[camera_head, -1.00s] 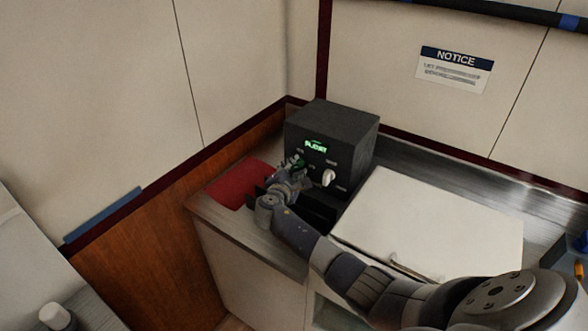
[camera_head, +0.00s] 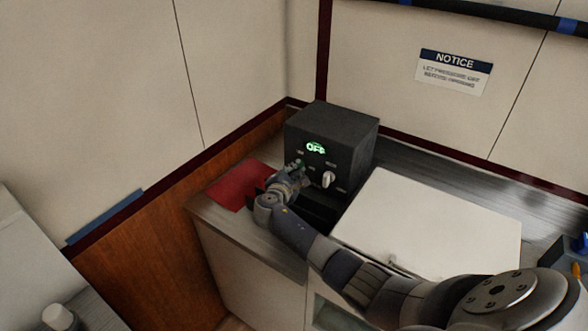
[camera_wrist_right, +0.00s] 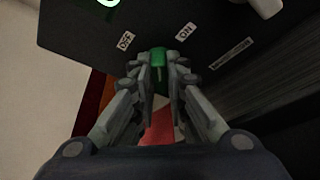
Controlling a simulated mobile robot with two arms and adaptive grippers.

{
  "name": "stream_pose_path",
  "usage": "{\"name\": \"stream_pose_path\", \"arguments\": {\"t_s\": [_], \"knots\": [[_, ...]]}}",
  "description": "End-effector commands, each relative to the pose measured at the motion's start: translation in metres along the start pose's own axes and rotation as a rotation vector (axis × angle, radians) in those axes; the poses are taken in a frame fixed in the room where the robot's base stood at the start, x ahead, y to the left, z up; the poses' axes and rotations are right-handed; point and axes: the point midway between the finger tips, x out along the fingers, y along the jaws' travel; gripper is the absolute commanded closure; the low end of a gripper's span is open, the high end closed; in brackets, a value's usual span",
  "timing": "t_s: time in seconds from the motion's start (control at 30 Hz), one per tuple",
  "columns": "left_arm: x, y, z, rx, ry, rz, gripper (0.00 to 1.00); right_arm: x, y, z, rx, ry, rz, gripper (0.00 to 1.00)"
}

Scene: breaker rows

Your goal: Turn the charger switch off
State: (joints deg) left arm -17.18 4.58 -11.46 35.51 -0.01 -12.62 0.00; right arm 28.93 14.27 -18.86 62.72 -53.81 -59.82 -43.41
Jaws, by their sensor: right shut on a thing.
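The charger is a black box (camera_head: 340,136) in the corner of the counter. Its green display (camera_head: 315,147) reads OFF. My right gripper (camera_head: 299,167) is at the front face of the box, below the display. In the right wrist view, the gripper (camera_wrist_right: 158,68) is shut on a green switch (camera_wrist_right: 157,57), between labels OFF on the left and ON on the right. The switch is partly hidden by the fingers. A white knob (camera_head: 328,180) sits to the right on the same face. My left gripper is not in view.
A red mat (camera_head: 240,188) lies on the counter left of the box. A white panel (camera_head: 430,225) covers the counter to the right. Walls stand close behind and to the left. A notice sign (camera_head: 454,71) hangs on the back wall.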

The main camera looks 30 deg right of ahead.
Motion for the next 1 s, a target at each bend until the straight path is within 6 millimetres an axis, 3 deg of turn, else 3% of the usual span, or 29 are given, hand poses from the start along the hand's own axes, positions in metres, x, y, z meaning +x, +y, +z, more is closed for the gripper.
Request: {"name": "stream_pose_path", "arguments": {"t_s": [0.43, 1.0], "knots": [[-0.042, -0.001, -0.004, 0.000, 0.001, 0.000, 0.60, -0.001, 0.008, 0.001, -0.343, 0.000, -0.145, 1.00], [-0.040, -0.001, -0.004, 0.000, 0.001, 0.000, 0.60, 0.002, 0.009, -0.004, -0.735, 0.000, -0.305, 1.00]]}}
